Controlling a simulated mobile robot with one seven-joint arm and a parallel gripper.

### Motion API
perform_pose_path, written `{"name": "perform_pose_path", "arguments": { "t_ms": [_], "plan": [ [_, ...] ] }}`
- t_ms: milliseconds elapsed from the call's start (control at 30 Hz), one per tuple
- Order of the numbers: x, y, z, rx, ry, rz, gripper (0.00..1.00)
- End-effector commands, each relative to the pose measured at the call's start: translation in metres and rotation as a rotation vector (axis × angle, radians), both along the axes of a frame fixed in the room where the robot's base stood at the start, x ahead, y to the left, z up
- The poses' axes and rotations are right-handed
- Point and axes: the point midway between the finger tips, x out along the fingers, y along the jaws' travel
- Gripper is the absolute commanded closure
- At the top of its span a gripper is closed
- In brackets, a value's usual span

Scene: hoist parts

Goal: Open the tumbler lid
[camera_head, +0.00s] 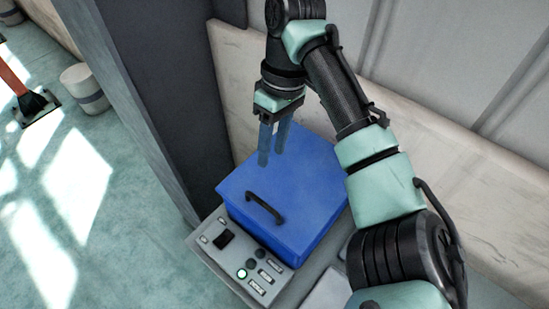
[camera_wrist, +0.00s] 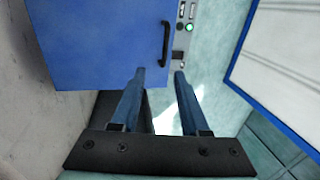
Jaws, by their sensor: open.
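The tumbler is a blue box with a flat blue lid (camera_head: 290,180), which looks shut; the lid also shows in the wrist view (camera_wrist: 95,45). A black bar handle (camera_head: 264,209) sits near the lid's front edge, and it appears in the wrist view (camera_wrist: 165,44) just ahead of the fingertips. My gripper (camera_head: 271,157) hangs over the back left part of the lid in the head view, fingers apart and pointing down. In the wrist view my gripper (camera_wrist: 160,72) has nothing between its fingers. It does not appear to touch the handle.
A grey control panel (camera_head: 227,262) with labelled buttons and a lit green one runs along the tumbler's front. A dark pillar (camera_head: 160,80) stands close on the left, and a pale wall (camera_head: 240,75) stands behind. The floor (camera_head: 110,220) at left is open.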

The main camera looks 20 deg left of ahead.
Motion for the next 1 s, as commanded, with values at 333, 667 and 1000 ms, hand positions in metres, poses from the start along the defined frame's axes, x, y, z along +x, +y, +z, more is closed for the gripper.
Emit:
{"name": "perform_pose_path", "arguments": {
  "t_ms": [333, 667, 1000],
  "plan": [
    [-0.01, 0.002, -0.042, -0.001, 0.005, 0.001, 0.55],
    [-0.022, 0.007, -0.104, -0.002, 0.003, 0.001, 0.55],
    [-0.025, 0.009, -0.126, 0.0, 0.0, 0.001, 0.55]
  ]
}}
